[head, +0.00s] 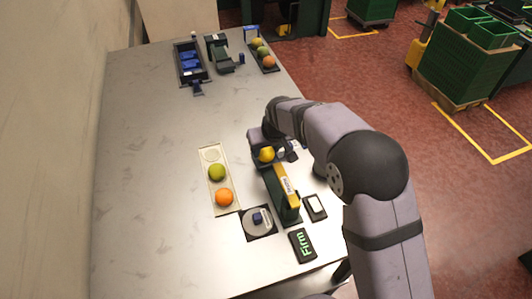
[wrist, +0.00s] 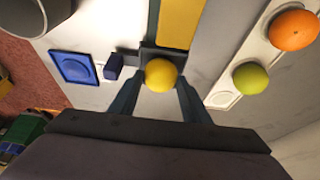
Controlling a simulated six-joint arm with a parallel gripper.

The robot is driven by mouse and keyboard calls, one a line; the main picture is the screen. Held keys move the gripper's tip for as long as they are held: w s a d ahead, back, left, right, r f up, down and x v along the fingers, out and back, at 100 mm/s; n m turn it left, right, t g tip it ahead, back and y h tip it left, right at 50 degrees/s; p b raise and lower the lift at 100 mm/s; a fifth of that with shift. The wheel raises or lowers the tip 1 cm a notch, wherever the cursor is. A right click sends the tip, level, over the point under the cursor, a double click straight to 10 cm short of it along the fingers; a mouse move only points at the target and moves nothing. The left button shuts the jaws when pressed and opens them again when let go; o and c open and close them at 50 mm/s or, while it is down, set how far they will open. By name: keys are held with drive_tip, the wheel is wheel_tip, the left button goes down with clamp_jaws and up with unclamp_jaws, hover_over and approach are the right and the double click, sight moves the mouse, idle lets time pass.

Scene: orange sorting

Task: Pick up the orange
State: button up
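The orange (head: 224,197) sits at the near end of a pale tray (head: 211,179), and it also shows in the wrist view (wrist: 294,31) at top right. My gripper (wrist: 161,80) is away from it, to its upper right in the head view, at the far end of a green and yellow device (head: 289,185). A yellow fruit (wrist: 160,74) lies between my two fingertips, beside that device's end; it also shows in the head view (head: 266,154). The fingertips are close to its sides, but I cannot tell if they touch it.
A green fruit (head: 217,172) sits beside the orange in the tray, next to an empty round spot (head: 211,154). A round scale-like plate (head: 257,222) and a sign (head: 303,245) stand nearer. Another fruit tray (head: 263,58) is at the back. The table's left side is clear.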

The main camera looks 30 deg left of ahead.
sight(267, 150)
drive_tip(key=shift+r, duration=0.1)
drive_tip(key=shift+c, duration=0.6)
drive_tip(key=shift+r, duration=0.25)
wheel_tip(267, 150, up, 10)
drive_tip(key=f+b, duration=0.1)
drive_tip(key=w+d+f+m+p, duration=0.2)
drive_tip(key=w+d+f+p, duration=0.25)
drive_tip(key=w+d, duration=0.35)
drive_tip(key=w+r+m+t+h, duration=0.1)
drive_tip(key=w+r+m, duration=0.1)
drive_tip(key=w+r, duration=0.2)
drive_tip(key=w, duration=0.3)
drive_tip(key=shift+w+d, duration=0.3)
drive_tip(key=shift+w, duration=0.05)
drive_tip(key=shift+m, duration=0.3)
drive_tip(key=shift+f+p, duration=1.45)
drive_tip(key=shift+f, duration=3.55)
